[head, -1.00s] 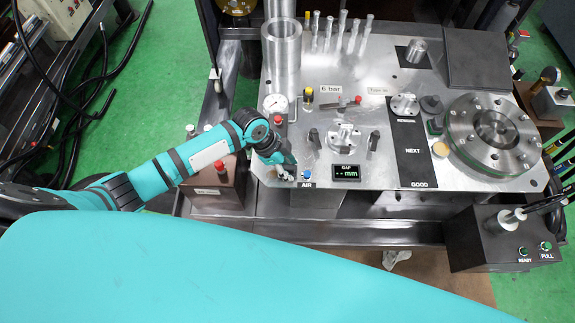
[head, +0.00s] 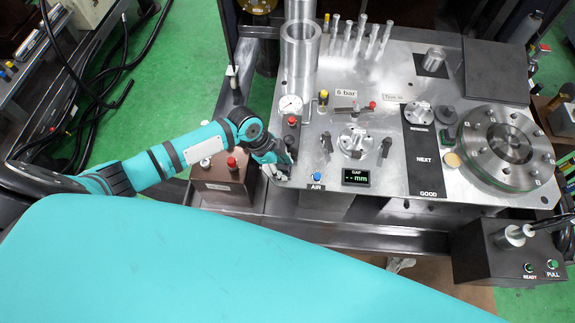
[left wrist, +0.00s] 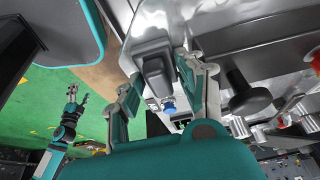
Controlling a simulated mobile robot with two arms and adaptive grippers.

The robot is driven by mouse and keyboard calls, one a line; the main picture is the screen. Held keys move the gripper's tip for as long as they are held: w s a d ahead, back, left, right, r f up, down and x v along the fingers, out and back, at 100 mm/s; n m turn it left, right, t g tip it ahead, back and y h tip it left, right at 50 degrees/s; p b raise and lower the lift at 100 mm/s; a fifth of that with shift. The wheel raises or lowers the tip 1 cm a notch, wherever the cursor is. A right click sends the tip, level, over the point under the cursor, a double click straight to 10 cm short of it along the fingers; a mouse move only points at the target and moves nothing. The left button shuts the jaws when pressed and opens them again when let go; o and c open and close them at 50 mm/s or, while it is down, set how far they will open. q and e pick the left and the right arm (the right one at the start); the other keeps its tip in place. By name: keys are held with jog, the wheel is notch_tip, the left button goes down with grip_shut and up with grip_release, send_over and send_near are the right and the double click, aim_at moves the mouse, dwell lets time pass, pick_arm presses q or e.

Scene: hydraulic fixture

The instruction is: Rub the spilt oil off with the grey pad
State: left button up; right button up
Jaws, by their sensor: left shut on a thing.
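My left gripper (head: 280,172) is at the front left corner of the steel top plate (head: 300,150), left of the blue AIR button (head: 316,176). In the left wrist view my left gripper (left wrist: 160,75) is shut on the dark grey pad (left wrist: 155,72), which sits between its two fingers. In the head view the pad is hidden by the gripper. I cannot tell whether the pad touches the plate. I cannot make out the spilt oil clearly in either view. My right gripper (left wrist: 75,96) shows small at the left of the left wrist view, open and empty.
A brown box with a red button (head: 231,163) stands beside the plate's left edge. A large round flange (head: 507,148) is at the right.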

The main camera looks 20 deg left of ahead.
aim_at(303, 176)
pick_arm(q)
jog(key=shift+s+a, duration=0.15)
jog(key=shift+a, duration=0.4)
jog(key=shift+s+a, duration=0.15)
jog(key=shift+a, duration=0.5)
jog(key=shift+w+d+p, duration=0.25)
jog(key=shift+d, duration=0.6)
jog(key=shift+w+d+p, duration=0.2)
jog(key=shift+d, duration=0.65)
jog(key=shift+w+d+f, duration=0.1)
jog(key=shift+w+d, duration=0.1)
jog(key=shift+d, duration=0.7)
jog(key=shift+w+d+f, duration=0.1)
jog(key=shift+w+d, duration=0.1)
jog(key=shift+d, duration=0.65)
jog(key=shift+r, duration=0.25)
notch_tip(303, 176, up, 6)
jog(key=p, duration=0.5)
jog(key=shift+w+f+p, duration=0.1)
jog(key=shift+f+p, duration=0.1)
jog(key=shift+p, duration=0.2)
